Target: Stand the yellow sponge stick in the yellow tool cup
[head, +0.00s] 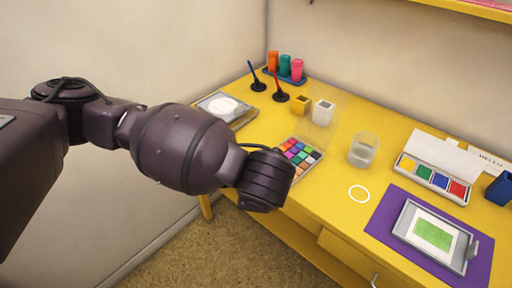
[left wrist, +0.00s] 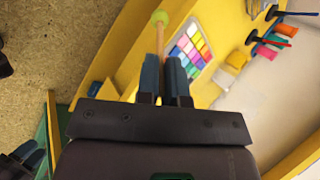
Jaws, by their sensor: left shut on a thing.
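My left gripper (left wrist: 164,60) is shut on the thin sponge stick (left wrist: 160,38), which has a pale wooden shaft and a round yellow-green tip. The stick points away from the fingers, above the yellow table, beside the colour palette. In the head view my left wrist hides these fingers and the stick. The yellow tool cup (head: 301,106) stands on the table towards the back, left of a white cup (head: 323,113). It also shows at the right in the left wrist view (left wrist: 236,60). The stick is well apart from the cup.
The colour palette (head: 311,152) lies just in front of the cups. Two dark stands with a blue and a red stick (head: 280,95) are left of the yellow cup. A clear jar (head: 363,150) and an inkpad case (head: 431,179) stand to the right.

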